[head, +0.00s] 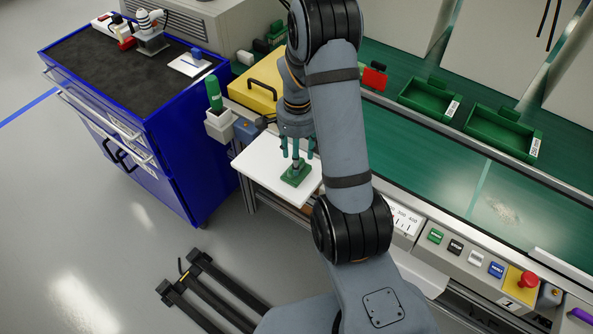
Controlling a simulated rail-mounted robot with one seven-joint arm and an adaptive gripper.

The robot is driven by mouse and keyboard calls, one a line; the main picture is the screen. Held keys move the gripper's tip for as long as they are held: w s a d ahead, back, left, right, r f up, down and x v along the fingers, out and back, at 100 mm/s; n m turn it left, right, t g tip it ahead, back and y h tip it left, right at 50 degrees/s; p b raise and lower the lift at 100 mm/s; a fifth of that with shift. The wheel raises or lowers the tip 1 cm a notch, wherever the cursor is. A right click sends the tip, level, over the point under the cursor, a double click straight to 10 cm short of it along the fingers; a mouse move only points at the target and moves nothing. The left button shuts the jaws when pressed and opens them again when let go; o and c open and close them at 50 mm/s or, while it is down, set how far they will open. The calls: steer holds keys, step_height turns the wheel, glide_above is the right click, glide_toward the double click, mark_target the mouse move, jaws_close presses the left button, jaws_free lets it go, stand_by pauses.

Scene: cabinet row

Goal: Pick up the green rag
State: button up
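My gripper (297,155) hangs over a white board (261,168) with its teal fingers pointing down and spread apart. A small green item (292,178) lies on the board just below the fingers. It looks like a flat green piece with a darker upright part in its middle; I cannot tell for sure that it is the green rag. The fingertips are above it, with no clear contact. My arm hides part of the area to the right of the board.
A blue drawer cabinet (180,160) with a dark top stands at the left. A yellow case (258,90) and a green-handled tool in a white holder (219,124) are beside the board. Green bins (429,101) and a control panel with a red button (528,279) are at the right.

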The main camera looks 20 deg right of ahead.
steer(key=shift+d+f+p, duration=0.15)
steer(key=shift+f+p, duration=0.15)
steer(key=shift+f, duration=2)
steer(key=shift+c, duration=0.5)
steer(key=shift+w, duration=0.1)
steer(key=c, duration=1.1)
steer(key=shift+o, duration=0.2)
steer(key=shift+r, duration=0.1)
